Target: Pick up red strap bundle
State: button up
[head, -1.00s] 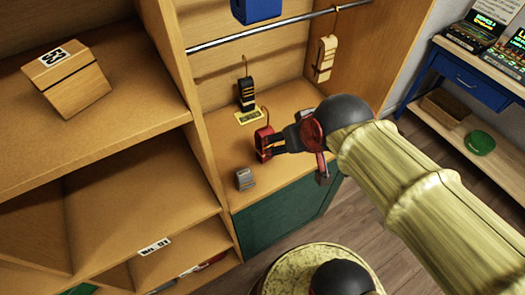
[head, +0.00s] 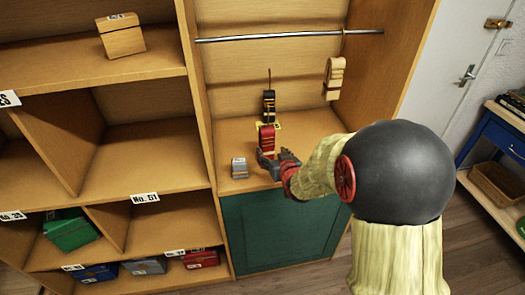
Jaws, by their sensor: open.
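The red strap bundle (head: 267,138) stands upright on the wooden shelf, with a hook at its top. My gripper (head: 268,158) is open, just in front of and below the bundle in the head view. Its fingers overlap the bundle's lower edge; I cannot tell whether they touch it. The bundle's base is partly hidden by the fingers.
A black strap bundle (head: 268,104) stands right behind the red one. A grey bundle (head: 239,168) stands to the left on the shelf. A tan bundle (head: 334,78) hangs from the metal rail (head: 270,36). A green panel (head: 280,228) lies below the shelf.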

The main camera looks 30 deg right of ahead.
aim_at(268, 149)
jog(key=b+x, duration=0.2)
jog(key=x, duration=0.4)
jog(key=shift+w+f, duration=0.1)
jog(key=shift+w, duration=0.3)
jog(key=shift+c, duration=0.8)
jog(key=c, duration=1.1)
jog(key=shift+c, duration=0.7)
